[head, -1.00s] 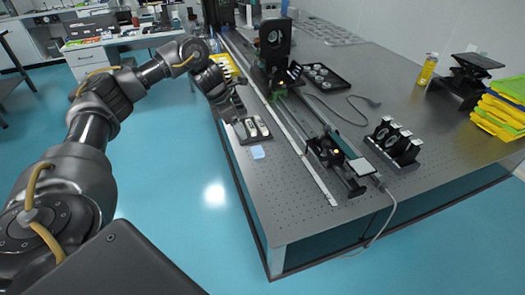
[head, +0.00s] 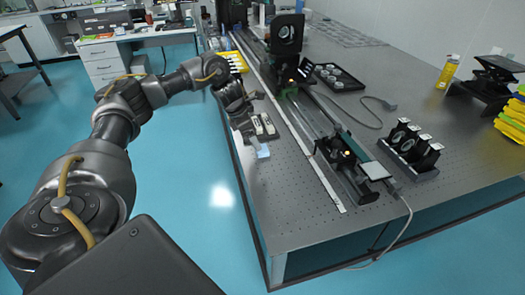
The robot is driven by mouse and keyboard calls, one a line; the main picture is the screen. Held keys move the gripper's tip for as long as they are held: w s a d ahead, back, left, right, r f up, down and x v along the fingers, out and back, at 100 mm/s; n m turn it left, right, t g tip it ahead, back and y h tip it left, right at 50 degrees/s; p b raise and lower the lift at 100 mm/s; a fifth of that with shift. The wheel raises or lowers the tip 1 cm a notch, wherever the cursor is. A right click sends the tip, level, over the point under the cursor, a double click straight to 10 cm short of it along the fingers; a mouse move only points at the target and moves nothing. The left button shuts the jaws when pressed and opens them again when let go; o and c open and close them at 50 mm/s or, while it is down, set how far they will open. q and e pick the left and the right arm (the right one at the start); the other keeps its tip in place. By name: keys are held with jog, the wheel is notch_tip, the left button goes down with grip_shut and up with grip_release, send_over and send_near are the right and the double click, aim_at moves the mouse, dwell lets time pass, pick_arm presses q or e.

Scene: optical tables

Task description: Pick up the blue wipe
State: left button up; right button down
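The blue wipe (head: 263,152) is a small pale blue square lying flat on the optical table (head: 300,225), near its left edge. My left gripper (head: 250,136) reaches in from the left over the table. Its tips are just beyond the wipe, close to its far edge. I cannot tell whether they touch it, or whether the fingers are open. My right gripper is not in view.
A dark tray with small pale items (head: 265,126) lies just beyond the wipe, partly hidden by my gripper. A long rail with optical mounts (head: 345,160) runs to the right. A lens rack (head: 409,146) stands farther right. The near table surface is clear.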

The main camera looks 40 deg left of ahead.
aim_at(262, 151)
pick_arm(q)
jog(key=shift+w+d+f, duration=0.1)
jog(key=shift+w+f, duration=0.1)
jog(key=shift+f, duration=0.1)
jog(key=shift+d+f, duration=0.2)
jog(key=shift+f, duration=0.15)
jog(key=x, duration=0.2)
jog(key=p+x, duration=0.1)
jog(key=shift+w+f, duration=0.3)
jog(key=shift+w, duration=0.1)
jog(key=shift+w+f, duration=0.1)
jog(key=shift+f, duration=0.25)
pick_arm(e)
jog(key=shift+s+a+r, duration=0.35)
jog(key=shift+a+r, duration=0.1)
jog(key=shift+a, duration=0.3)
pick_arm(q)
jog(key=c, duration=1.1)
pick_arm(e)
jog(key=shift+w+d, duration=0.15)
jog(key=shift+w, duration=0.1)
